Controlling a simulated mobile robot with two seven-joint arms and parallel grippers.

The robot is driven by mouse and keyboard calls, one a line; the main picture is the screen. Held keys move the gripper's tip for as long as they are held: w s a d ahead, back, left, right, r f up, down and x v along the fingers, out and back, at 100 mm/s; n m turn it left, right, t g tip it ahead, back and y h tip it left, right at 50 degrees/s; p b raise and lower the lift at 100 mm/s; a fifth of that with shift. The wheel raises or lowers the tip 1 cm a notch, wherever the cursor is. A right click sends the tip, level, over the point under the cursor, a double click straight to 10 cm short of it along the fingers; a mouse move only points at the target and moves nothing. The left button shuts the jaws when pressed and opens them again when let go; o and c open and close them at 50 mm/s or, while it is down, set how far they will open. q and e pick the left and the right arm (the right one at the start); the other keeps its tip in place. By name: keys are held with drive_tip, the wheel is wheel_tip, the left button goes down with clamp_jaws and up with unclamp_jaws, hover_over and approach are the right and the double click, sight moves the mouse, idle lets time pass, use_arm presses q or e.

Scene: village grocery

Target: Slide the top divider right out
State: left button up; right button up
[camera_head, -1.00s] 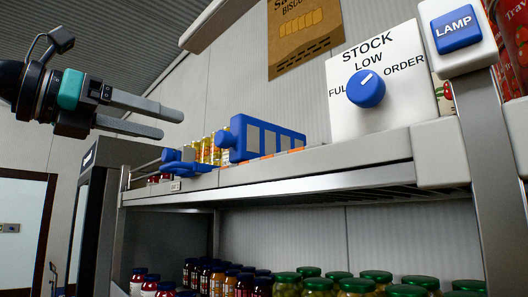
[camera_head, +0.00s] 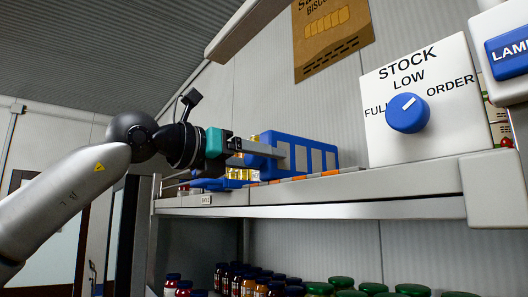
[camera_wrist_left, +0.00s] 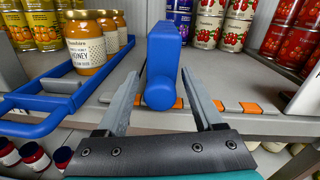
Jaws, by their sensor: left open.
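The blue divider (camera_head: 305,155) stands upright on the top shelf, with a row of slot-like panels along its side. In the left wrist view the divider (camera_wrist_left: 163,50) points at me with a rounded front end. My left gripper (camera_head: 278,152) is at the divider's front end; it also shows in the left wrist view (camera_wrist_left: 160,88). Its two fingers are open, one on each side of the rounded end, with a visible gap on both sides. In the head view the gripper hides part of the divider's front. My right gripper is not in view.
A blue tray-like frame (camera_wrist_left: 62,103) with honey jars (camera_wrist_left: 88,42) lies left of the divider. Cans (camera_wrist_left: 210,22) stand behind and to the right. A stock dial (camera_head: 408,113) stands right on the shelf. Jars (camera_head: 250,283) fill the shelf below. Orange strips mark the shelf's front edge.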

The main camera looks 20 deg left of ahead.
use_arm(q)
drive_tip(key=shift+w+d, duration=0.25)
drive_tip(key=shift+w, duration=0.1)
clamp_jaws()
idle(0.4)
idle(0.9)
